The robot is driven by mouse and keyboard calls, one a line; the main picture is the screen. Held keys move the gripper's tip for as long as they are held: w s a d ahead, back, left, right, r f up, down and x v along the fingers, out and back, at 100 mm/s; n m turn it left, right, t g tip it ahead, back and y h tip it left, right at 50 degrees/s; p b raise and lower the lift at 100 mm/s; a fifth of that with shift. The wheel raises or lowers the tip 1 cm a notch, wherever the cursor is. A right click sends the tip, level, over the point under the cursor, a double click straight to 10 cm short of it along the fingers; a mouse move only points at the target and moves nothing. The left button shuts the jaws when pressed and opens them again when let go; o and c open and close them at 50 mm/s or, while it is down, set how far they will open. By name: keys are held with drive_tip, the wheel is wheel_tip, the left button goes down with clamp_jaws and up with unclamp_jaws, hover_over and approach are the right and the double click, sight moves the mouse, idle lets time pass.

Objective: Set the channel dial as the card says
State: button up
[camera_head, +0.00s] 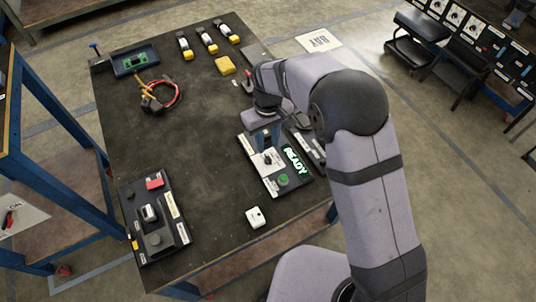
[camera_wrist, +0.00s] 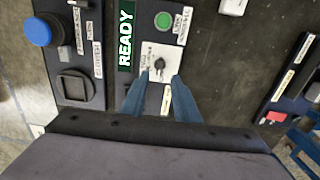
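The channel dial is a small dark knob (camera_head: 268,158) on a white plate in a dark control panel (camera_head: 275,192). In the wrist view the knob (camera_wrist: 159,64) lies just beyond and between my fingertips. My gripper (camera_wrist: 160,78) is open, with two blue fingers apart and nothing between them. In the head view my gripper (camera_head: 265,139) is pointed down over the plate; contact with the knob cannot be told. The panel also has a lit READY display (camera_head: 295,161) and a green button (camera_head: 283,180). Dial markings and any card text are too small to read.
A white box-like item (camera_head: 256,217) lies in front of the panel. A second panel (camera_head: 154,215) with a red part stands at left. The table's middle is clear.

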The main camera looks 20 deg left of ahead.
sight(268, 157)
drive_tip(key=shift+f+p, duration=0.4)
drive_tip(key=shift+f, duration=3.15)
clamp_jaws()
